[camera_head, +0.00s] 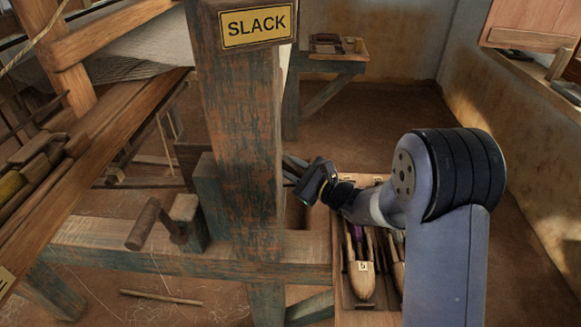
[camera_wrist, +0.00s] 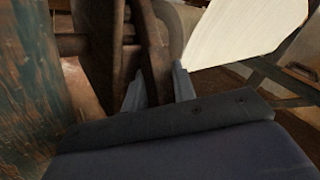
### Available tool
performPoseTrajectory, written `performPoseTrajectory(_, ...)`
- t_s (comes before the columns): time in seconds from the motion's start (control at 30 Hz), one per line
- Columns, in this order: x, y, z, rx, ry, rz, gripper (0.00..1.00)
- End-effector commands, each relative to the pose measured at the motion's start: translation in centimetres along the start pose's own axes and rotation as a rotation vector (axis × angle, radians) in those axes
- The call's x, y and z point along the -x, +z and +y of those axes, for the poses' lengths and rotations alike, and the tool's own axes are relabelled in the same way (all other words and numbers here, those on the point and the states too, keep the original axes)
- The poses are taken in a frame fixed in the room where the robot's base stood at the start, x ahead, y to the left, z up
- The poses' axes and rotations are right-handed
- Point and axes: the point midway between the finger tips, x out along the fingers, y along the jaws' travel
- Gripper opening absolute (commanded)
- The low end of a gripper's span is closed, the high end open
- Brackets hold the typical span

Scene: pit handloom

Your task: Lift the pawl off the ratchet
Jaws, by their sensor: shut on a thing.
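My gripper (camera_wrist: 158,88) is shut on a brown, rusty metal bar, which looks like the pawl (camera_wrist: 154,50). The bar stands between the two grey fingers in the wrist view. Just left of it are dark brown metal plates, probably the ratchet (camera_wrist: 97,50), on a round shaft. I cannot tell whether the pawl touches the ratchet teeth. In the head view my gripper (camera_head: 293,172) reaches behind the right side of the wooden post. The post hides the pawl and ratchet there.
The worn blue-green post (camera_head: 243,120) bears a yellow SLACK sign (camera_head: 257,25) and stands close left of my gripper. Cream cloth (camera_wrist: 245,30) lies close right in the wrist view. A tray (camera_head: 338,262) with shuttles sits below my arm. A small bench (camera_head: 340,56) stands behind.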

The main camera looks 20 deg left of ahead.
Motion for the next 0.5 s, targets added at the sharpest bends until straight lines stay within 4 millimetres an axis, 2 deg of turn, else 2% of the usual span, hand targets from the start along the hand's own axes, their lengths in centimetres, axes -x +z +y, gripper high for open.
performPoseTrajectory(0.5,0.38,0.44,-0.55,0.030,0.019,0.031,0.00)
